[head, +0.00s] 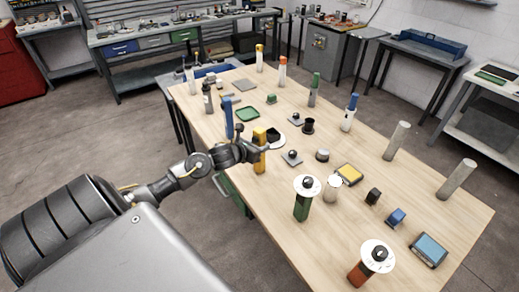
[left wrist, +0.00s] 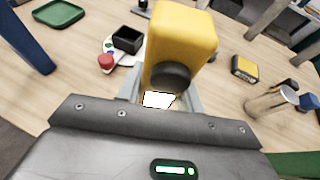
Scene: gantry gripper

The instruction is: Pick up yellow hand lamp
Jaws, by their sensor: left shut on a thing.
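The yellow hand lamp (head: 260,138) stands upright near the left edge of the wooden table. It fills the upper middle of the left wrist view (left wrist: 181,38), with a round black part on the side facing the camera. My left gripper (head: 252,151) is shut on the lamp from the left side; its fingers are partly hidden behind the lamp in the left wrist view (left wrist: 160,95). I cannot tell whether the lamp's base touches the table. My right gripper is not in view.
On the table (head: 215,120), a blue upright thing (head: 228,116) stands just behind the lamp and a green-handled thing with a white disc (head: 305,193) in front. A green tray (head: 249,114) lies behind. Several small items lie to the right; the front left tabletop is fairly clear.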

